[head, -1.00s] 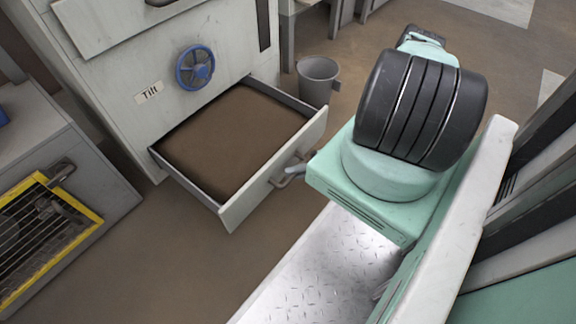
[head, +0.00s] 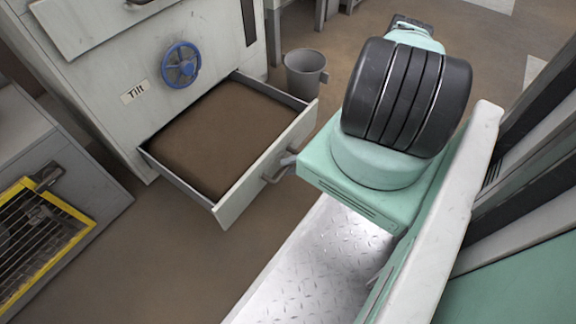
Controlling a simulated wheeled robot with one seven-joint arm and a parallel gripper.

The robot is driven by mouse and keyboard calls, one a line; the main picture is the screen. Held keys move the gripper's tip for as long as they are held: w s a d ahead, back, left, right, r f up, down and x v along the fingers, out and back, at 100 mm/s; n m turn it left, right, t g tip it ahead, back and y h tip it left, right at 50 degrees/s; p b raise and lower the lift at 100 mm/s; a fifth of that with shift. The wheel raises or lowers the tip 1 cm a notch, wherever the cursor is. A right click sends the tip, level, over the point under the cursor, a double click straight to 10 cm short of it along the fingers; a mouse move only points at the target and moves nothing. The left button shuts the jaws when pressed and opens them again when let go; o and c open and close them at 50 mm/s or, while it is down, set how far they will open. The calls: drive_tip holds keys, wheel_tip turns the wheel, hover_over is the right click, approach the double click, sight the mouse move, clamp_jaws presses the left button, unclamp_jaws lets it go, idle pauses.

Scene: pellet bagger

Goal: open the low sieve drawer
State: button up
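The low sieve drawer (head: 240,192) stands pulled well out from the pale cabinet (head: 95,85). Its inside shows a flat brown surface between grey side walls. A bar handle (head: 278,171) is on its front panel. The tip of my gripper (head: 288,163) shows as a small grey piece at the handle's right end, just past my green arm. My arm hides most of the gripper, so I cannot tell whether its fingers are open or shut on the handle.
A blue handwheel (head: 181,65) and a "Tilt" label (head: 134,92) are on the cabinet above the drawer. A grey bucket (head: 304,72) stands on the floor behind the drawer's right side. A yellow-framed grille (head: 40,240) is at the lower left. Brown floor in front of the drawer is clear.

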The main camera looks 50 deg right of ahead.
drive_tip(key=p+v, duration=0.3)
drive_tip(key=v, duration=1.3)
drive_tip(key=shift+s, duration=0.15)
